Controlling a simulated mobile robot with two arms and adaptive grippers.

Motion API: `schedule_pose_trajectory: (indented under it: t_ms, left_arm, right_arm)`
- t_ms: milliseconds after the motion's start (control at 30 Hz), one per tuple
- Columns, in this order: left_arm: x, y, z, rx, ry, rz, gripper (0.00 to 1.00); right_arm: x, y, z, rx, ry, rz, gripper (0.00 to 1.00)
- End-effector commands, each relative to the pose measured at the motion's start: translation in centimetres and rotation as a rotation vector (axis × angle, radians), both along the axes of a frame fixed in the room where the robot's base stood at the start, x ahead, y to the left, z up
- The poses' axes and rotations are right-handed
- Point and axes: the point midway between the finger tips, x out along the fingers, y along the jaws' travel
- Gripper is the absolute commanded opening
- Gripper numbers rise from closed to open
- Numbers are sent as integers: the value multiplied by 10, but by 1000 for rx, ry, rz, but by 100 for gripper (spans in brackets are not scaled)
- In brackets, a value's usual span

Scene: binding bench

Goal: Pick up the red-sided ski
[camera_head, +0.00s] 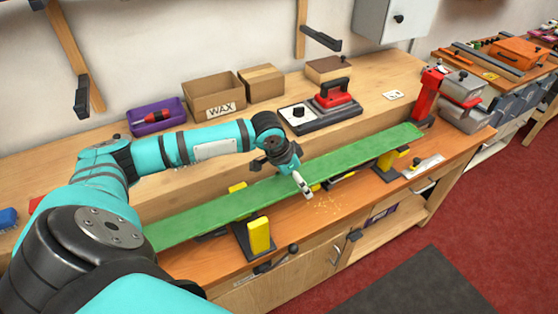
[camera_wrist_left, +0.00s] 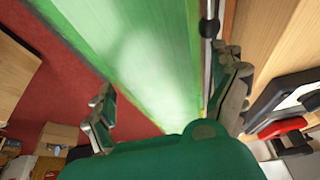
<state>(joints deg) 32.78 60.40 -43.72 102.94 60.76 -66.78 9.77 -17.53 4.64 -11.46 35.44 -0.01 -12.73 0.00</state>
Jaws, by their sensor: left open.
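A long ski (camera_head: 340,158) with a green face lies along the bench, held on supports with yellow blocks. Its sides look green to yellowish in these views, and I see no red on them. My left gripper (camera_head: 304,187) is at the middle of the ski, pointing down. In the left wrist view the gripper (camera_wrist_left: 168,98) is open, with one finger on each side of the green ski (camera_wrist_left: 130,45). I cannot tell whether either finger touches it. My right gripper is not in view.
Yellow-padded vises (camera_head: 259,235) stand along the bench (camera_head: 345,205). Behind the ski are a red iron (camera_head: 334,93), a wax box (camera_head: 213,97) and a purple tray (camera_head: 157,117). A red clamp-like tool (camera_head: 428,97) stands near the ski's far end. Shavings lie by the gripper.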

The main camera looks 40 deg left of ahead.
Motion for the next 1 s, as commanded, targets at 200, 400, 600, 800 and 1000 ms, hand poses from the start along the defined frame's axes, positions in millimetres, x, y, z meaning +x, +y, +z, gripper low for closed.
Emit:
schedule_pose_trajectory:
  t_ms: [200,400,600,800,1000]
  left_arm:
    - [0,0,0,0,0,0,78]
    - [0,0,0,0,0,0,52]
    - [2,1,4,-1,-7,1,29]
    - [2,1,4,0,-8,0,29]
    - [3,1,11,0,-11,0,29]
  right_arm:
    - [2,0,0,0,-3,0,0]
    - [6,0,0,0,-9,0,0]
    - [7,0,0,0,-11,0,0]
    - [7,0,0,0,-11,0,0]
    - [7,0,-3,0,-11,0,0]
